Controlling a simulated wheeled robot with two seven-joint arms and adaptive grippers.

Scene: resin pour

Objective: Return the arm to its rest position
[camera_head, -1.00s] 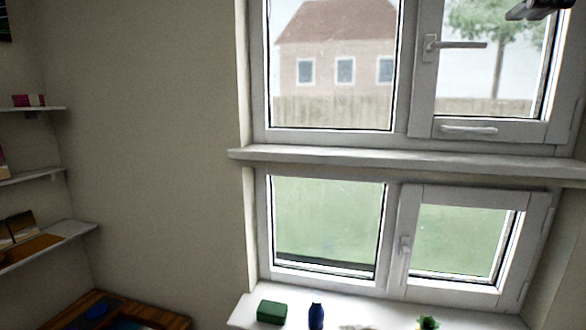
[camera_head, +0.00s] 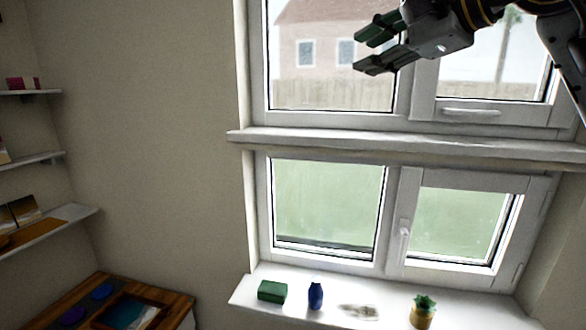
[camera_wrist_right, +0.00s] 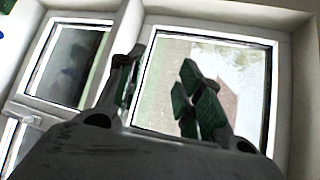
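My right gripper (camera_head: 366,50) is in the upper right of the head view, in front of the upper window (camera_head: 400,125). Its arm comes in from the right edge. Its two green-padded fingers point left, with a gap between them and nothing held. In the right wrist view the fingers (camera_wrist_right: 160,92) stand apart, with window glass and frame behind them. My left gripper is in neither view.
The sill (camera_head: 245,300) holds a green box (camera_head: 272,292), a blue bottle (camera_head: 315,296), a pale flat patch (camera_head: 358,312) and a potted plant (camera_head: 422,311). A wooden desk (camera_head: 178,300) stands lower left, below wall shelves (camera_head: 60,225).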

